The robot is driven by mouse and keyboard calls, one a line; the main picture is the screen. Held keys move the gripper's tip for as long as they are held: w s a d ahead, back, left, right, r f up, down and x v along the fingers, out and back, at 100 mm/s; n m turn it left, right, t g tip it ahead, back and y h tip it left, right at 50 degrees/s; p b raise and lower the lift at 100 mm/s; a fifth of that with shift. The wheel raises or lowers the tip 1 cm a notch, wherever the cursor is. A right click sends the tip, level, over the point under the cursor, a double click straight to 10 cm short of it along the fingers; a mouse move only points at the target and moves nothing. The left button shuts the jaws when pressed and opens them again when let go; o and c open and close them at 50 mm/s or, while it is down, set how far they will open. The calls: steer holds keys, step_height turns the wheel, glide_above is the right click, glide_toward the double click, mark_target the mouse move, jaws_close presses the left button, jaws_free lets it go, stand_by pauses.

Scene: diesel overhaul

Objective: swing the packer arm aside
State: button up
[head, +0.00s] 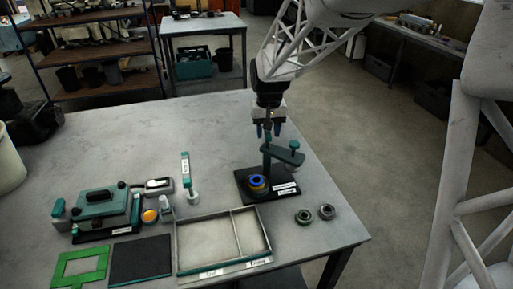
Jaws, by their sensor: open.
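The packer arm (283,154) is a teal bar on a dark upright post. It reaches to the right from the post and has a round knob (294,145) near its outer end. The post stands on a black base plate (284,196) with white labels. A blue ring (258,180) with yellow beneath it sits at the front left of the plate, clear of the bar. My gripper (268,131) points down with its blue fingers apart and empty. In this view it appears just above and behind the post; the exact gap cannot be told.
Two dark rings (304,215) lie right of the plate. A divided tray (181,246), a black mat (141,262), a green frame (80,267) and a teal fixture (103,214) stand to the left. The back of the table (150,125) is clear.

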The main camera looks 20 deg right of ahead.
steer(key=shift+r, duration=0.1)
steer(key=shift+r, duration=2.65)
steer(key=shift+r, duration=2)
steer(key=s+a+f+t, duration=0.1)
steer(key=s, duration=1.4)
steer(key=s+a+f+n+t, duration=0.1)
steer(key=s+a, duration=0.1)
steer(key=s, duration=1.4)
steer(key=shift+a+t, duration=0.3)
